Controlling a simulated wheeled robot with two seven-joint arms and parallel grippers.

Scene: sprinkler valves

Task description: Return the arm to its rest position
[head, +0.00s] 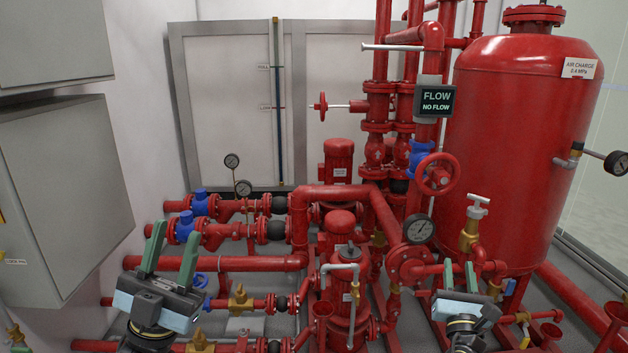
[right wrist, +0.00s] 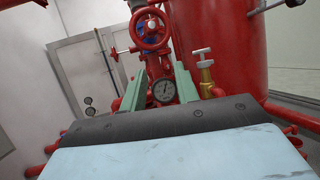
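My left gripper (head: 171,256) is in the lower left of the head view. Its two green fingers stand apart with nothing between them, in front of the red pipes. My right gripper (head: 458,274) is at the lower right of the head view, in front of the red pump pipework. In the right wrist view its green fingers (right wrist: 158,88) are apart, with a pressure gauge (right wrist: 164,91) showing beyond the gap. I see nothing held in either gripper.
A large red tank (head: 520,150) stands at the right. A red handwheel (head: 436,174) and a brass valve with a T-handle (head: 470,230) are near my right gripper. Grey cabinets (head: 65,200) line the left wall. Red pipes fill the middle.

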